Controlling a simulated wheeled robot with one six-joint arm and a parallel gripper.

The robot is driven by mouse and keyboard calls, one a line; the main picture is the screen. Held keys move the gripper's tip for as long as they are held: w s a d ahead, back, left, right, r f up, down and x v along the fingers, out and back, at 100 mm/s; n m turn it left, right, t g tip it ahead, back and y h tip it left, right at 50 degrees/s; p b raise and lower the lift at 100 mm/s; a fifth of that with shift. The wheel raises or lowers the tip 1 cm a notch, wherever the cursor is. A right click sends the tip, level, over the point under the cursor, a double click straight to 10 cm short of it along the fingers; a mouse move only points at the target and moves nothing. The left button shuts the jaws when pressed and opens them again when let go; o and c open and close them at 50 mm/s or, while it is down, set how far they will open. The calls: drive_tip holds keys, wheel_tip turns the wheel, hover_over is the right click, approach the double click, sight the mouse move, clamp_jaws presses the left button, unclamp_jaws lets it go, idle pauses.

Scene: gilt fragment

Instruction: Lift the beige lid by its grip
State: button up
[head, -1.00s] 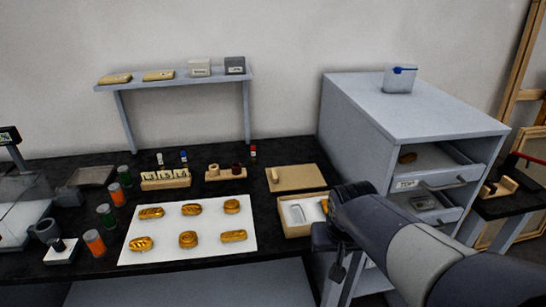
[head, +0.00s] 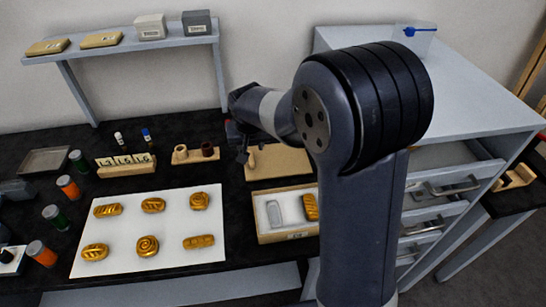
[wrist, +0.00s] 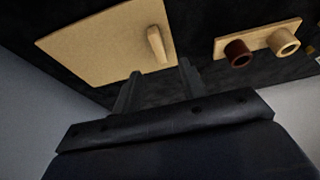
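The beige lid (head: 280,163) lies flat on the black bench behind the open beige box, partly hidden by my arm in the head view. In the wrist view the lid (wrist: 100,45) is at the upper left, with its bar-shaped grip (wrist: 156,45) standing near its right edge. My gripper (wrist: 158,82) is open, its two fingers apart with nothing between them. The grip lies beyond the fingertips, roughly in line with the gap, and is not touched. In the head view my gripper (head: 242,150) hangs over the lid's left end.
The open beige box (head: 262,236) holds a grey piece and a gilt piece. A small wooden holder (head: 194,155) with two round parts stands left of the lid. A white sheet (head: 125,262) carries several gilt pieces. The drawer cabinet (head: 450,80) stands at right.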

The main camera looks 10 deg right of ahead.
sight(251, 157)
drive_tip(key=shift+s+p+x, duration=0.1)
drive_tip(key=shift+p+x, duration=0.2)
drive_tip(key=shift+x, duration=1.4)
drive_tip(key=shift+s+p+x, duration=0.15)
drive_tip(key=shift+p+x, duration=0.1)
drive_tip(key=shift+x, duration=1.45)
drive_tip(key=shift+f, duration=0.1)
clamp_jaws()
